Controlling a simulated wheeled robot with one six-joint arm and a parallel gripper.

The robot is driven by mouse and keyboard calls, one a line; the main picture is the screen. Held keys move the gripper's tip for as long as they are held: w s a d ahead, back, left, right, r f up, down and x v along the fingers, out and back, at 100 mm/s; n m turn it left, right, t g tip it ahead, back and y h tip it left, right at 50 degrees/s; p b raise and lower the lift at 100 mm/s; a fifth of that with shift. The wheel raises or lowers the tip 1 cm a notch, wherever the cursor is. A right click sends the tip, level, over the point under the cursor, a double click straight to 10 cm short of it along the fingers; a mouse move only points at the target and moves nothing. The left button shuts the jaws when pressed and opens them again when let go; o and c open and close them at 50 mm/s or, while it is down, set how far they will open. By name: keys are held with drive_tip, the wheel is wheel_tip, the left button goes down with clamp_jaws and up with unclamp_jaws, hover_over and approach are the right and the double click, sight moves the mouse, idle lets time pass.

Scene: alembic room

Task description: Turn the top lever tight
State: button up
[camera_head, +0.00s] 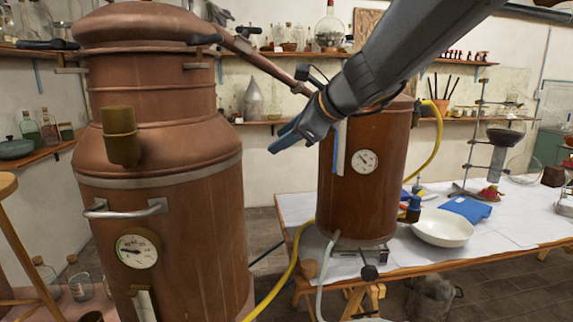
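A large copper still (160,150) fills the left of the view. Near its top, a black-handled lever (45,44) sticks out to the left, roughly level. Another dark lever end (205,39) shows at the right of the neck, beside the copper pipe. I cannot tell how tight either lever is. My gripper (284,141), with blue fingers, hangs in the air to the right of the still, pointing down and left. It is apart from both levers and nothing shows between its fingers. The finger gap is not clear from this angle.
A copper pipe (258,60) runs from the still's top toward a second copper vessel (355,205), close behind my arm. A white-covered table (480,228) holds a white bowl (442,227) and a blue cloth (466,208). A yellow hose (290,272) passes between the vessels.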

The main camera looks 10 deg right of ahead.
wheel_tip(320, 180, down, 6)
drive_tip(key=s+n+g+h, duration=0.1)
drive_tip(key=s+n, duration=0.1)
drive_tip(key=shift+d+r+n, duration=0.2)
drive_tip(key=shift+d+n, duration=0.1)
drive_tip(key=shift+d, duration=0.05)
drive_tip(key=shift+s, duration=0.1)
